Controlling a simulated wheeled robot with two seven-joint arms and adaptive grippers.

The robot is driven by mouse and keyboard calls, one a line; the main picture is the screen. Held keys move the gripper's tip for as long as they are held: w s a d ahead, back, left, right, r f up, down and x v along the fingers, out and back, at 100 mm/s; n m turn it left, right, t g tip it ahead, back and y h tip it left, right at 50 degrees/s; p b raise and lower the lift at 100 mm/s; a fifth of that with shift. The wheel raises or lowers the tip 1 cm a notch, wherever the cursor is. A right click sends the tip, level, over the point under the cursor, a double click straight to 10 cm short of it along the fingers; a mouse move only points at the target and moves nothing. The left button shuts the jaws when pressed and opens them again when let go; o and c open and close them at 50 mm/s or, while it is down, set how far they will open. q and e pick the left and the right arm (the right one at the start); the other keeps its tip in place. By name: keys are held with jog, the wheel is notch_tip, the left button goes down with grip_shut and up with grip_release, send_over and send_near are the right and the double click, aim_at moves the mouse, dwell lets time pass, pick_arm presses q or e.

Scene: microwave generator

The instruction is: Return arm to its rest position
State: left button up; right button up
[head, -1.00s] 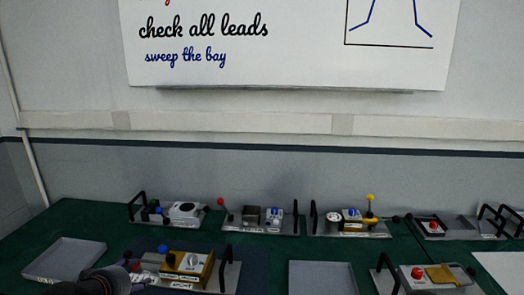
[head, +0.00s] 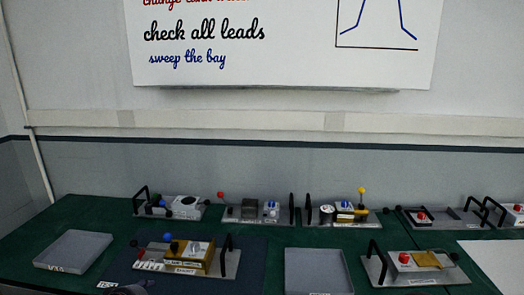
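A dark piece of my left arm or gripper (head: 130,290) shows at the bottom edge, left of centre. Most of it is cut off by the frame, so its fingers cannot be made out. It is in front of a device with a yellow block (head: 198,258) and a blue knob on a dark mat. No held object can be seen. My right arm and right gripper are not in view.
The green table (head: 265,270) carries an empty grey tray (head: 74,252) at left and another (head: 318,272) at centre. A device with a red button (head: 404,259) stands at right. Several devices line the back by the wall. A whiteboard (head: 290,60) hangs above.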

pick_arm(q)
jog(key=s+d+f+m+g+h, duration=0.1)
jog(key=s+d+f+g, duration=0.3)
jog(key=f, duration=0.8)
jog(key=s+d+f+m+g+h, duration=0.1)
jog(key=d+f+m, duration=0.1)
jog(key=d+f, duration=0.8)
jog(key=s+d+f+m+g, duration=0.1)
jog(key=s+d+f+g, duration=0.1)
jog(key=s+f, duration=0.6)
jog(key=s+d+f+m+g+h, duration=0.1)
jog(key=s+d+f, duration=0.3)
jog(key=s+f, duration=0.4)
notch_tip(320, 180, down, 2)
jog(key=shift+s+g, duration=0.4)
jog(key=shift+g, duration=0.1)
